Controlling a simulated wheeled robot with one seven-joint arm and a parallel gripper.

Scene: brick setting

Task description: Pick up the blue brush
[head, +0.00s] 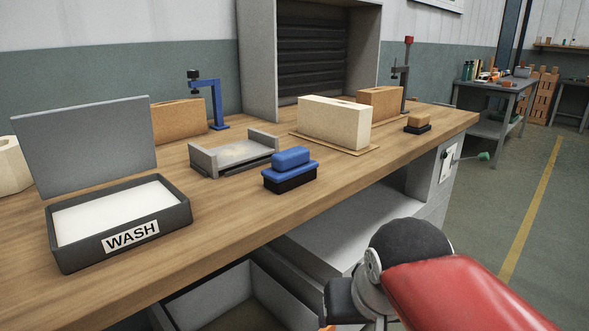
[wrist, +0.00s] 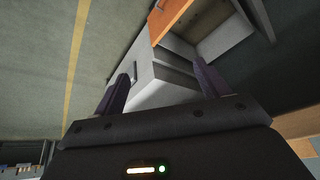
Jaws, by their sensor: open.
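The blue brush (head: 290,170) has a blue handle block on top and dark bristles below. It stands bristles down on the wooden workbench (head: 225,215), near the front edge and right of the WASH tray. My gripper (wrist: 162,85) shows in the wrist view with its two dark fingers spread apart and nothing between them. In the head view my arm is low at the right, below the bench top and in front of the bench; the fingers are not clearly visible there. The brush is not in the wrist view.
Left of the brush is a WASH tray (head: 184,201) with white content. Behind it is a grey fixture (head: 206,160). A cream brick (head: 335,122) and a small tan-topped brush (head: 418,121) stand right. Bare bench surrounds the brush's front. An open bin (head: 185,318) is below.

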